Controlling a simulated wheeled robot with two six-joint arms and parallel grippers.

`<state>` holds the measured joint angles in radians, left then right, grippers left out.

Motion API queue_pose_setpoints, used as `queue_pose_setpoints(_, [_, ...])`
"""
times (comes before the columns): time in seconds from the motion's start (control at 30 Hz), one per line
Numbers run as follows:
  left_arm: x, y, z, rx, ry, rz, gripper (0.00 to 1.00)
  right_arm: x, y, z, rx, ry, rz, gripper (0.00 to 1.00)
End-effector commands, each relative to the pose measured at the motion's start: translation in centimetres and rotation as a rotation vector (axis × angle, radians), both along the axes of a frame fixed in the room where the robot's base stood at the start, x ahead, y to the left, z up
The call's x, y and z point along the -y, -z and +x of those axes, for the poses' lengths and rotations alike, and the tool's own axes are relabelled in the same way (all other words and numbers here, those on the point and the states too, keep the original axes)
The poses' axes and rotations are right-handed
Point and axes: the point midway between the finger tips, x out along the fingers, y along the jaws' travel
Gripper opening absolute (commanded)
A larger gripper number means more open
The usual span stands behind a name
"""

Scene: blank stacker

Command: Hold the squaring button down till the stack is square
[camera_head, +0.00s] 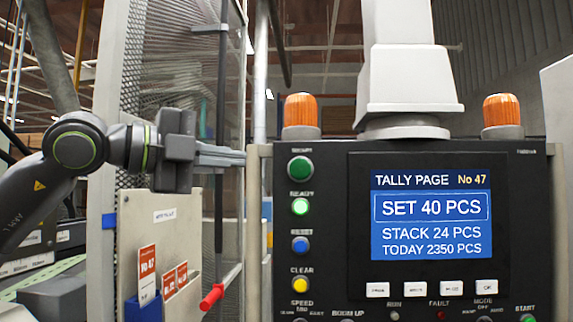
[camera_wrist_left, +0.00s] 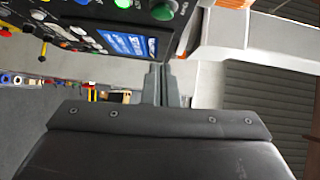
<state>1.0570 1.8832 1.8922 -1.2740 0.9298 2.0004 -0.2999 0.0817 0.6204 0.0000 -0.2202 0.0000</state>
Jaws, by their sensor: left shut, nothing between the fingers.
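My left gripper (camera_head: 240,157) is shut and empty, in front of the mesh guard and left of the control panel (camera_head: 330,235). Its closed fingers also show in the left wrist view (camera_wrist_left: 161,72), apart from the panel face. The panel has a dark green button (camera_head: 300,168), a lit green READY button (camera_head: 300,206), a blue button (camera_head: 300,245) and a yellow CLEAR button (camera_head: 300,284). No readable label names a squaring button. The screen (camera_head: 431,215) reads SET 40 PCS, STACK 24 PCS, TODAY 2350 PCS. The stack itself is not in view. My right gripper is not in view.
A mesh guard (camera_head: 175,85) stands behind my left arm. A beige plate (camera_head: 160,240) with red cards hangs below the gripper, near a red handle (camera_head: 211,297). Orange lamps (camera_head: 300,110) stand on the panel top. White keys (camera_head: 415,289) line the screen's lower edge.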

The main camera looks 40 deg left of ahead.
Motion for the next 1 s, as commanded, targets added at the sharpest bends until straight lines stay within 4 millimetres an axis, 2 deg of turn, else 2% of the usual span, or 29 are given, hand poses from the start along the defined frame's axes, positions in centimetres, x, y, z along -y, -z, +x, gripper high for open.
queue_pose_setpoints(0.2, [1.0,-0.4,2.5,-0.003,0.005,0.0,0.0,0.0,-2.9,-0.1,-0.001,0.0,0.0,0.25])
queue_pose_setpoints(0.8, [3.5,-0.1,8.6,-0.002,0.008,-0.003,0.0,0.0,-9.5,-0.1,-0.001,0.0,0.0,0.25])
queue_pose_setpoints(1.0, [2.4,0.3,11.0,-0.003,0.003,-0.003,0.0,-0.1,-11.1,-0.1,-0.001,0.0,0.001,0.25])
